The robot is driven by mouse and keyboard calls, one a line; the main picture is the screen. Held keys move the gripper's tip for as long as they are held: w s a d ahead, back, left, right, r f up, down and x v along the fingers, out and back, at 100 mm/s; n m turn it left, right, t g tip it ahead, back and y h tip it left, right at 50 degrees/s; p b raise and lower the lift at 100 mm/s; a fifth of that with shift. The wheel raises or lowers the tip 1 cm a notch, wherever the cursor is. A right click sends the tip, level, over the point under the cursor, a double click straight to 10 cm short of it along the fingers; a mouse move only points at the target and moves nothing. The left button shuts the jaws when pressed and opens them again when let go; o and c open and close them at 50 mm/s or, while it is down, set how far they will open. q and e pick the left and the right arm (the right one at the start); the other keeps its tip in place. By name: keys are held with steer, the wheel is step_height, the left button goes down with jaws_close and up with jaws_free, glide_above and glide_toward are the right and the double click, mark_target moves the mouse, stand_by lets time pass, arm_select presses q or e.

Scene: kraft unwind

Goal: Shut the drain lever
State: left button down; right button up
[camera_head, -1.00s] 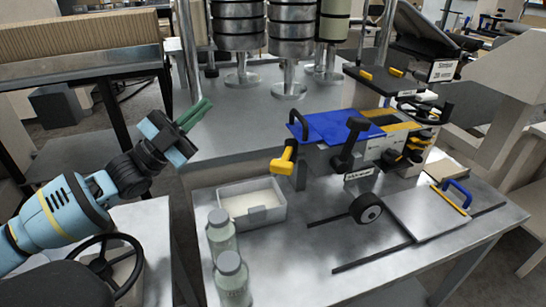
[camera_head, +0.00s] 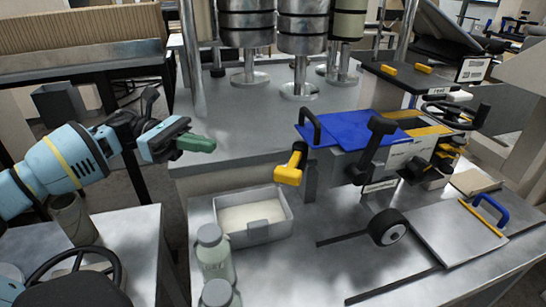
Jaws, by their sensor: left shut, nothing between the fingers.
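A yellow-handled lever (camera_head: 290,168) stands at the back edge of the metal table, just behind a grey open bin; it looks like the drain lever, but no label on it can be read. Its yellow grip slants down to the left from a dark post. My left gripper (camera_head: 205,144), with green fingertips, is shut and empty. It points right, to the left of the yellow lever and apart from it in the picture. My right gripper is not in view.
The grey bin (camera_head: 255,232) holds pale liquid or powder. Glass jars (camera_head: 214,256) stand at its front left. A blue plate (camera_head: 345,129) and black levers (camera_head: 372,150) are to the right. A handwheel (camera_head: 75,275) is at lower left.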

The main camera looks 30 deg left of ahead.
mark_target(289, 163)
arm_select(q)
steer(key=shift+s+d, duration=0.1)
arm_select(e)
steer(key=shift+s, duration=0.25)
arm_select(q)
steer(key=shift+d, duration=0.1)
